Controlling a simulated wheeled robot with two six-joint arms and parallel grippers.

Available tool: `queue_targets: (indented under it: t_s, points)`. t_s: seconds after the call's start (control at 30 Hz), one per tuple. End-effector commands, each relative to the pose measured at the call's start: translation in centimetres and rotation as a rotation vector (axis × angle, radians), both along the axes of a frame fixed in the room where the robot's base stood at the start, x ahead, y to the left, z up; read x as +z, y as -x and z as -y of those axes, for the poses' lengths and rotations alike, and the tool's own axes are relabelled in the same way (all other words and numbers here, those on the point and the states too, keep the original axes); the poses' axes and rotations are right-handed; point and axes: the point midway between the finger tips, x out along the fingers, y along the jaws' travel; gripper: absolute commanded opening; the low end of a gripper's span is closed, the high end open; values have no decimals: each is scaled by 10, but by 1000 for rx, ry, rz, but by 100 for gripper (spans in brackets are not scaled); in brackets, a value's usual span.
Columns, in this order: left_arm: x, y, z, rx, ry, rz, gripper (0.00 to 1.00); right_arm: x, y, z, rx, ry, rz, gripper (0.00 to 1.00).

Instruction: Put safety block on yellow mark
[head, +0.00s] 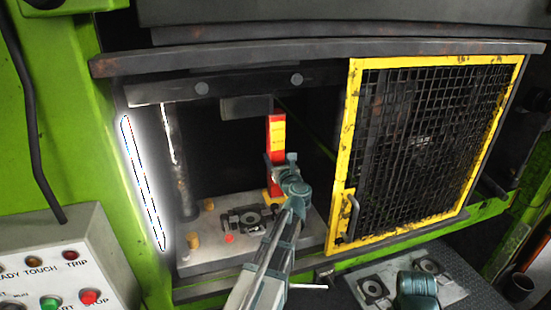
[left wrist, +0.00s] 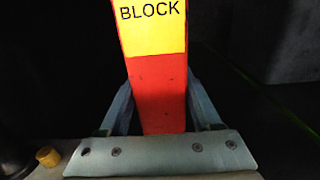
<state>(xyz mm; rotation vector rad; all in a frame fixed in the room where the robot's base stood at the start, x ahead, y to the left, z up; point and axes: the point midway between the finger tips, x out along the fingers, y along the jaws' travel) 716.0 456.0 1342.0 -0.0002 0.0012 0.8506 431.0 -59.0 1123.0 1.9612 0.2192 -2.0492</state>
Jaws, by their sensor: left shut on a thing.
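The safety block (head: 276,133) is a tall red and yellow bar standing upright inside the press opening. In the left wrist view the block (left wrist: 158,90) shows the word BLOCK on its yellow part, with red below. My left gripper (head: 283,165) is shut on it, with one finger on each side of the red part. A small yellow patch shows low behind the gripper, at the foot of the block; I cannot tell whether it is the yellow mark or part of the block. My gripper and arm hide part of the block's foot. My right gripper is not seen.
The grey die plate (head: 210,255) carries a dark die (head: 248,218) and short brass pegs (head: 193,242). A yellow-framed mesh guard (head: 430,140) stands right of the opening. The press upper part (head: 247,106) is just above the block. A button panel (head: 65,262) is at lower left.

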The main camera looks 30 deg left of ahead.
Motion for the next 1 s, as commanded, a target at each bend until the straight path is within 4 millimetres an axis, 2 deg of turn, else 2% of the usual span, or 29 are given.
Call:
queue_targets:
  t_s: [0.87, 0.9, 1.0]
  points:
    - [-8, 0, 0, 0, -2, -1, 0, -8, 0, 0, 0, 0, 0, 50]
    - [-6, 0, 0, 0, -2, -1, 72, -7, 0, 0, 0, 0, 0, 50]
    - [-6, 0, 0, 0, -1, 0, 90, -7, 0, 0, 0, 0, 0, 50]
